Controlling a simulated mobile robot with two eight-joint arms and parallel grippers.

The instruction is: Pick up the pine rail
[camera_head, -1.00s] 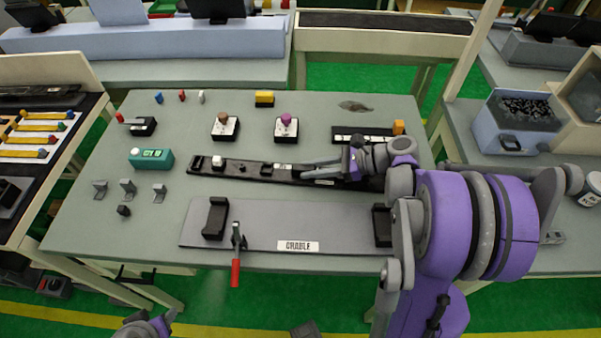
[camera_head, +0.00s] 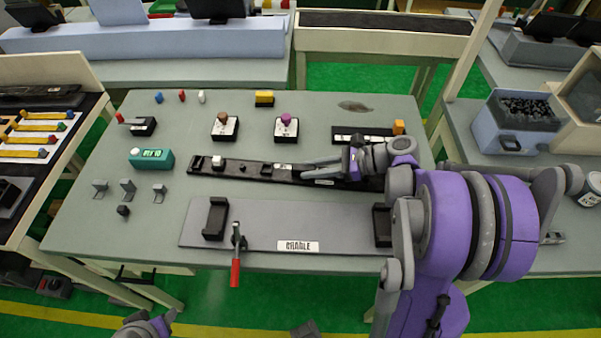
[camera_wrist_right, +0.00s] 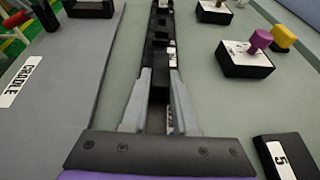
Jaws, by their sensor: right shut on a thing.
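A long dark rail (camera_head: 225,168) lies across the middle of the table; no pine-coloured rail shows. Small blocks and a white piece sit along its left part. My right gripper (camera_head: 308,170) reaches in from the right, low over the rail's right half. In the right wrist view, its grey fingers (camera_wrist_right: 160,88) stand on both sides of the dark rail (camera_wrist_right: 161,30) and are shut on it. The rail's right end is partly hidden by my right arm. Part of my left gripper (camera_head: 148,326) shows at the bottom edge; its fingers are unclear.
The grey cradle plate (camera_head: 260,228) with black end brackets and a red-handled clamp (camera_head: 236,262) lies in front of the rail. Black boxes with a brown knob (camera_head: 224,127) and a purple knob (camera_head: 286,127) stand behind. A teal device (camera_head: 152,159) and small grey brackets are left.

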